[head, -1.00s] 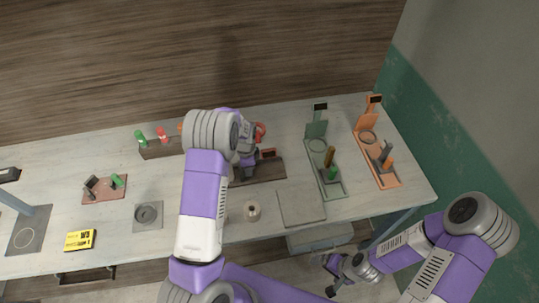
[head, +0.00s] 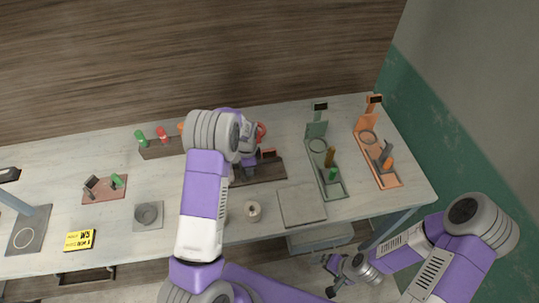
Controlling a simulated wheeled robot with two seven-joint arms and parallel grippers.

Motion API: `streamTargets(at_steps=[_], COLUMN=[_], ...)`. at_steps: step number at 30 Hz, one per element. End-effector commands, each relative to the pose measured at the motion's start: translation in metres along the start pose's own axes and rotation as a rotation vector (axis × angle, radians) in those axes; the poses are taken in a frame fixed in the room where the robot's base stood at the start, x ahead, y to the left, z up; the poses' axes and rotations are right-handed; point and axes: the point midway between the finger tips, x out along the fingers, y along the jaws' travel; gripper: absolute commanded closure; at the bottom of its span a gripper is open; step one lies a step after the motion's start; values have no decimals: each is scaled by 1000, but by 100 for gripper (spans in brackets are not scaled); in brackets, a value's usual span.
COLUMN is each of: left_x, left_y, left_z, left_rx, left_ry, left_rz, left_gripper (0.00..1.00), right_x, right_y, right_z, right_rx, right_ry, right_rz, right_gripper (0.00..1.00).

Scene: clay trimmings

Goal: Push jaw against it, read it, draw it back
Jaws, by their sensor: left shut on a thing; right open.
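A dark brown gauge base (head: 268,172) with a small display (head: 268,153) and a red part (head: 261,131) stands at the middle back of the table. My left gripper (head: 248,166) is over this base, mostly hidden by its own wrist and arm. It is shut on a part there; which part is too small and covered to tell. The jaw contact and the reading cannot be made out. My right gripper (head: 333,275) is open and empty, low in front of the table's front edge.
A green stand (head: 327,170) and an orange stand (head: 378,155) are at the right. A grey square plate (head: 301,205) and a small beige roll (head: 253,211) lie in front. A yellow sign (head: 80,240) lies at left. Bare table lies between them.

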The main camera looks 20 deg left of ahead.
Motion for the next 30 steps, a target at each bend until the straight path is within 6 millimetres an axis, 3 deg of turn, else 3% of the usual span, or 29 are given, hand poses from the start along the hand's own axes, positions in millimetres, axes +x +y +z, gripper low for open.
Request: streamTargets(at_steps=[20,21,30], left_x=[0,0,0], left_y=[0,0,0], left_z=[-8,-8,-7], left_rx=[1,1,0], left_ry=[2,2,1], left_rz=[-1,-1,0], left_gripper=[100,68,22], right_x=[2,2,2], right_y=[1,1,1], right_z=[0,0,0], right_rx=[0,0,0], right_ry=[0,0,0], right_rz=[0,0,0], right_gripper=[0,0,0])
